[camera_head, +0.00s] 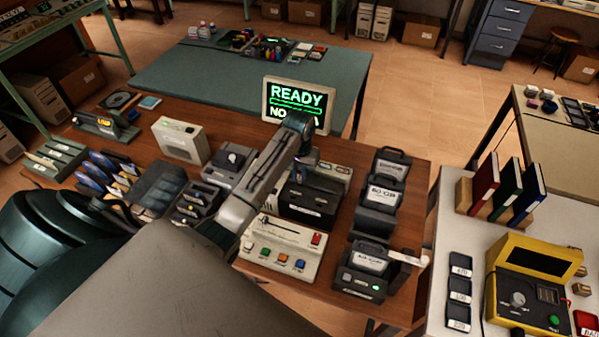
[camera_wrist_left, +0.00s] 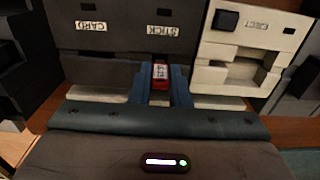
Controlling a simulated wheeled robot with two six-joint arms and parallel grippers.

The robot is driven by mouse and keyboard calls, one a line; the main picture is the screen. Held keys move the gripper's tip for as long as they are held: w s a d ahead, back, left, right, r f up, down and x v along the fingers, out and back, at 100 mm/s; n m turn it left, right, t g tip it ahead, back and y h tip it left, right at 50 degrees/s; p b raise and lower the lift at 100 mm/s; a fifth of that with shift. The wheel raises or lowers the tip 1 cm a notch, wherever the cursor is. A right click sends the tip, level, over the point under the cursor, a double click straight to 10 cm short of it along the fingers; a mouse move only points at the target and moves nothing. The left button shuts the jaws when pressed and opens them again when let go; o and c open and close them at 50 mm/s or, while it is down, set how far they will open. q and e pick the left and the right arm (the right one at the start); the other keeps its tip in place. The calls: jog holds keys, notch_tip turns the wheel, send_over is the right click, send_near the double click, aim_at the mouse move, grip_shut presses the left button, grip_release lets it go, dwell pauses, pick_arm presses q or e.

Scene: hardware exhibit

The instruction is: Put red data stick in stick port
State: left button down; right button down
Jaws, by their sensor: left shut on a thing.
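My left gripper (camera_wrist_left: 160,88) is shut on the red data stick (camera_wrist_left: 161,75), which shows as a small red block with a pale label between the blue fingers. In the left wrist view, a dark unit (camera_wrist_left: 115,45) with STICK (camera_wrist_left: 163,31) and CARD labels lies just beyond the fingertips. A small dark opening (camera_wrist_left: 163,12) shows beside the STICK label. I cannot tell whether the stick touches the unit. In the head view, my left gripper (camera_head: 304,156) is above the dark unit (camera_head: 308,204), and the stick is too small to make out. My right gripper is out of view.
A screen (camera_head: 296,103) reading READY stands behind the unit. A button panel (camera_head: 279,248) stands in front, and black labelled devices (camera_head: 382,193) stand to the right. A pale EJECT unit (camera_wrist_left: 250,50) adjoins the dark unit. Trays of tools crowd the table's left side.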

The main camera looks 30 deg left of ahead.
pick_arm(q)
jog(key=shift+f+b, duration=0.35)
jog(key=shift+f, duration=0.9)
jog(key=c, duration=1.3)
grip_release()
jog(key=shift+r+p, duration=0.45)
jog(key=shift+r, duration=3.6)
